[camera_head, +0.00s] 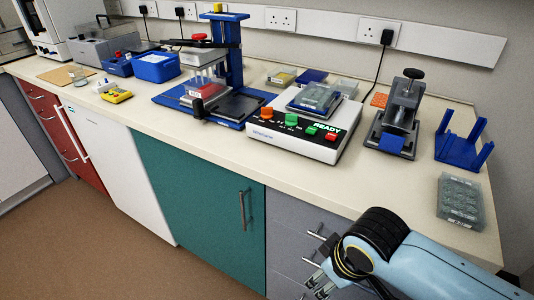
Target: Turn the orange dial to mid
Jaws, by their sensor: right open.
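The orange dial (266,114) sits at the left of the front row on a white and black control box (290,138). A green dial (291,120) stands just right of it. The marks around the orange dial are too small to read, so I cannot tell its setting. My right gripper (316,284) is open and empty at the bottom of the view, in front of the grey drawers and below the bench top, well apart from the dial. My left gripper is not in view.
The box also has a green button (311,130), a red button (331,136) and a READY display (327,127). A blue press stand (236,50) is to its left and a grey clamp device (400,110) to its right. The bench's front strip (300,178) is clear.

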